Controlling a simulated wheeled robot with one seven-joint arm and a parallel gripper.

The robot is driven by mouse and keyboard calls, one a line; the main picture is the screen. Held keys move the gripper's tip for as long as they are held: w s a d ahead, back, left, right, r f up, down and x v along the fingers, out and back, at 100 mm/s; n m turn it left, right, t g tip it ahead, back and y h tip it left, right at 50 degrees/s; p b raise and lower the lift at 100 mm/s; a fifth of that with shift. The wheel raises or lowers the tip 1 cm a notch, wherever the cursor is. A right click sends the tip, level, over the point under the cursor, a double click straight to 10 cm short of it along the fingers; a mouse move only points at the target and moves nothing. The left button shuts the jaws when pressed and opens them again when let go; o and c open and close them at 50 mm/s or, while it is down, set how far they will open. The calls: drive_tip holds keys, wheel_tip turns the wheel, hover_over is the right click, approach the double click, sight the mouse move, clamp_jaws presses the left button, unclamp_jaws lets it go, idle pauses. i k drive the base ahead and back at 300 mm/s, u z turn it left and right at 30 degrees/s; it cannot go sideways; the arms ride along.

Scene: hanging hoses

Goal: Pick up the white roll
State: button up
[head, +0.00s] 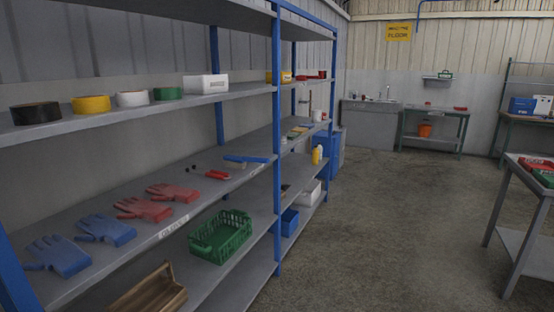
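The white roll (132,99) lies flat on the upper visible shelf (60,126) of the shelving unit at the left. It stands between a yellow roll (91,104) on its left and a green roll (168,93) on its right, with small gaps between them. A black roll (36,113) lies at the far left of the same row. My gripper does not show in the head view.
A white box (206,84) stands right of the green roll. A blue post (277,140) rises at the shelf's front. Gloves (145,208) lie on the shelf below, and a green basket (220,236) lower still. The floor (400,230) is clear; a table (520,240) stands right.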

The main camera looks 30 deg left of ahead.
sight(134, 98)
drive_tip(key=u, duration=0.55)
drive_tip(key=i, duration=0.85)
drive_tip(key=u, duration=0.65)
